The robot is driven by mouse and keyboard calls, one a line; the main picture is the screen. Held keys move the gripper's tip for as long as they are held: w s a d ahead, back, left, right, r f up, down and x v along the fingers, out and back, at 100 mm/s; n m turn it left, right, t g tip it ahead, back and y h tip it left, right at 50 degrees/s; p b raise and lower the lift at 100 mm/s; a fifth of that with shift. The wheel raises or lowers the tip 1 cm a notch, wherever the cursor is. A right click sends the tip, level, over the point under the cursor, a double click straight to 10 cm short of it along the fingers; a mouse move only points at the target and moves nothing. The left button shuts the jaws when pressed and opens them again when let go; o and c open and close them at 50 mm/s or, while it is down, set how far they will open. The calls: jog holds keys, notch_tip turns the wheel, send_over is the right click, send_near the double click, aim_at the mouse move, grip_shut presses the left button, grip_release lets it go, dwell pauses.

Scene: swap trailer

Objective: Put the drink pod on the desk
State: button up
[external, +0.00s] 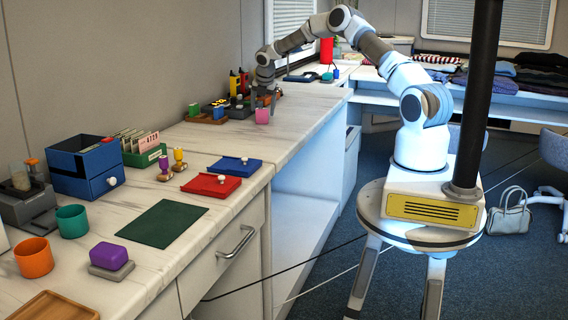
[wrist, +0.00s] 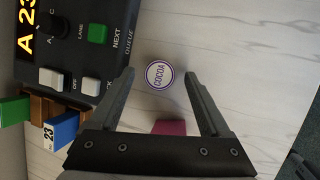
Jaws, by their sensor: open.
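The drink pod, a small round white lid marked COCOA with a purple rim (wrist: 159,76), shows in the wrist view on the pale marbled desk top (wrist: 245,75). It appears between the two fingertips of my gripper (wrist: 159,92), with a gap on both sides. My gripper is open and holds nothing; I cannot tell how far above the pod it is. In the external view my gripper (external: 263,102) points down over the far part of the long counter (external: 310,101). I cannot make out the pod there.
A pink block (wrist: 170,127) lies close to the pod; a pink cup-like thing (external: 262,116) shows below my gripper. A dark control box (wrist: 85,45) with switches stands left of the pod. Coloured blocks (wrist: 62,130) lie beside it. The counter right of the pod is clear.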

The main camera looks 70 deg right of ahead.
jog(key=shift+d+f, duration=0.15)
jog(key=shift+f, duration=0.15)
grip_shut()
jog(key=shift+r, duration=0.15)
notch_tip(320, 180, up, 4)
jog(key=shift+w+r+p, duration=0.1)
jog(key=shift+r+p, duration=0.15)
jog(key=shift+p, duration=0.6)
jog(key=s+d+r+p, duration=0.2)
jog(key=s+d+r, duration=0.3)
jog(key=s, duration=0.5)
jog(key=shift+s+r, duration=0.25)
jog(key=shift+r, duration=0.4)
